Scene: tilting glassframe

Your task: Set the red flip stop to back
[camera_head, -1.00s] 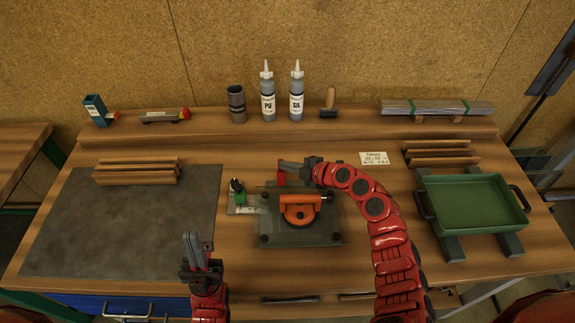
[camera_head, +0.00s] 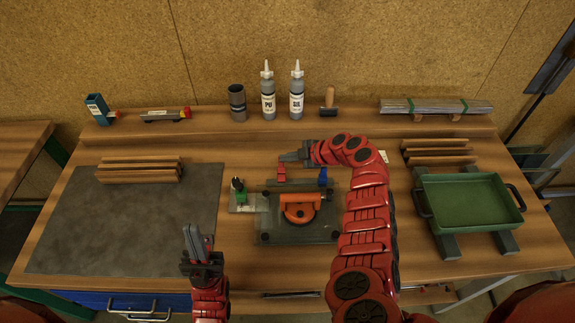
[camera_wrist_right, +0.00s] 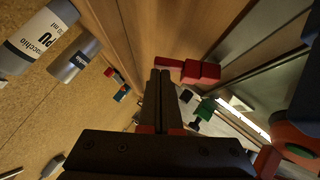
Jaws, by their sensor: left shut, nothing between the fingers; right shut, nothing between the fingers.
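The red flip stop (camera_head: 281,174) stands at the back edge of the dark fixture plate (camera_head: 268,228), left of a blue stop (camera_head: 323,177). In the right wrist view the red stop (camera_wrist_right: 201,72) shows as a thick block with a thinner piece toward my fingers; I cannot tell its setting for sure. My right gripper (camera_head: 282,158) is shut and empty, just behind the red stop; in its wrist view the fingers (camera_wrist_right: 161,74) lie beside it. Contact is unclear. My left gripper (camera_head: 188,229) is shut and empty, front left of the fixture.
An orange clamp (camera_head: 299,207) sits on the plate, with a green-based part (camera_head: 239,189) at its left. Bottles (camera_head: 268,98) stand on the back shelf. A green tray (camera_head: 470,205) is at the right. The grey mat (camera_head: 120,230) is largely clear.

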